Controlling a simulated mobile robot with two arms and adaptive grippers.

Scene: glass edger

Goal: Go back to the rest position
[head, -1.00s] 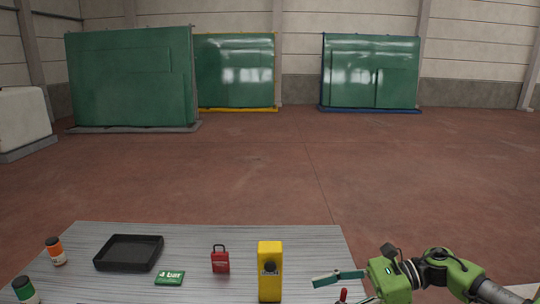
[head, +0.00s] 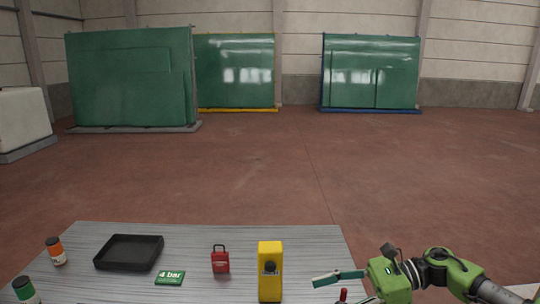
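My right gripper (head: 345,288) is at the bottom right, over the right front part of the grey table (head: 210,234). One green finger points left, apart from what shows of the other at the bottom edge, so it looks open. A small red-topped thing (head: 343,294) shows just below the upper finger; its lower part is cut off. I cannot tell whether it touches the gripper, but it does not look gripped. My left gripper is not in view.
The table holds a black tray (head: 158,254), a green "4 bar" card (head: 170,278), a red padlock (head: 220,261), a yellow box-shaped device (head: 270,280), an orange-banded jar (head: 56,251) and a green-banded jar (head: 25,290). Green panels (head: 370,72) stand far back; open floor lies between.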

